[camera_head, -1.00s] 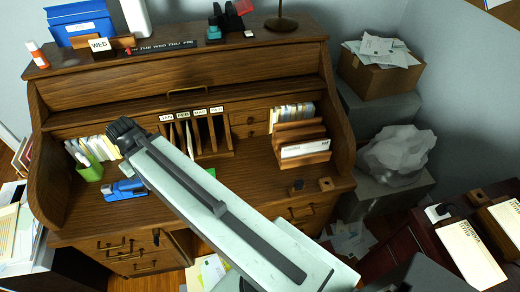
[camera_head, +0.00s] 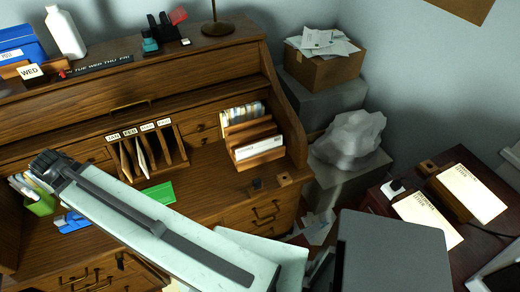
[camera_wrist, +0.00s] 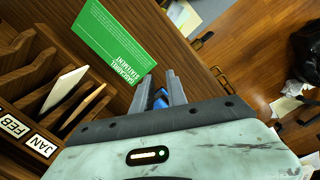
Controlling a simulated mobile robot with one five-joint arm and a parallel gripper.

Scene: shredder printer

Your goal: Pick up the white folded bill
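A thin white folded paper (camera_head: 141,154) stands upright in the FEB slot of the desk's month sorter (camera_head: 145,145). In the wrist view this white paper (camera_wrist: 62,90) is at the left, beside a thinner tan one (camera_wrist: 84,106). I cannot tell for sure that it is the bill named. Another white paper (camera_head: 258,148) sits in a wooden rack at the right of the desk. My gripper (camera_head: 48,162) is over the left of the desk, apart from the sorter. In the wrist view its fingers (camera_wrist: 160,80) stand apart, with something blue behind the gap.
A green statement card (camera_head: 160,192) lies on the desk near the sorter. Cream sheets (camera_head: 428,219) lie on the right-hand table.

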